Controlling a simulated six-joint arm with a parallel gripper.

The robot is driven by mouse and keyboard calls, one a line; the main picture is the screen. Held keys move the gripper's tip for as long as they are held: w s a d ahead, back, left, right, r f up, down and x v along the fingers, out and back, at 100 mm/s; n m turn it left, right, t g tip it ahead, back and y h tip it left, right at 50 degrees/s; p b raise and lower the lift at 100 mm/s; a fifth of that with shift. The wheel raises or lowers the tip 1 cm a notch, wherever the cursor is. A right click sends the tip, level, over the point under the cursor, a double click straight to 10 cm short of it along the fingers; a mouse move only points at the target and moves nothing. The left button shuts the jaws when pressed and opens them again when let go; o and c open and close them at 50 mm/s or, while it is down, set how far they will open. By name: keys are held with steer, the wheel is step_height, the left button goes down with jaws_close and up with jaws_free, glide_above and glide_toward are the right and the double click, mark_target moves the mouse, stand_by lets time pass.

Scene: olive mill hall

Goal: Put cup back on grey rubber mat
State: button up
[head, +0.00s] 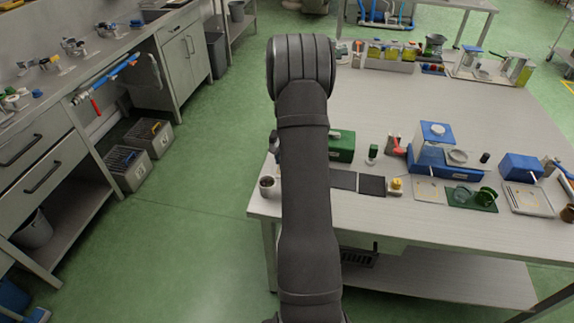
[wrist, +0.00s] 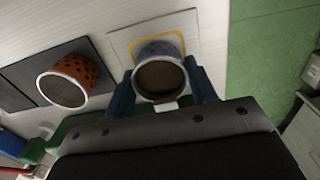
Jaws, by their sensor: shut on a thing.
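In the wrist view my gripper (wrist: 162,88) has its blue fingers on either side of a grey-blue cup (wrist: 158,48) with a pale rim and brown inside. The cup is over a pale square plate with a yellow outline (wrist: 118,40); I cannot tell whether it touches the plate. The dark grey mat (wrist: 25,72) lies to the left, with an orange, dark-spotted cup (wrist: 88,69) on it. A small cup (head: 267,187) stands out left of my arm, near the table edge.
Right of the mat panels stand a yellow-topped item (head: 396,185) and a blue device (head: 432,150). A green box (head: 341,146) is behind the panels. The table's left edge is close, with green floor (wrist: 268,50) beyond it.

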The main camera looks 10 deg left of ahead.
steer(key=shift+s, duration=1.65)
step_height(320, 180, up, 7)
steer(key=shift+f, duration=0.2)
steer(key=w+d+m, duration=0.3)
steer(key=d+m, duration=0.3)
steer(key=d, duration=1.5)
steer(key=shift+s+a+f, duration=0.1)
steer(key=shift+a+f, duration=0.05)
steer(key=shift+f, duration=1.35)
steer(key=shift+s+a+f, duration=0.1)
steer(key=shift+f, duration=1.4)
steer(key=shift+f, duration=0.15)
steer(key=shift+f, duration=0.2)
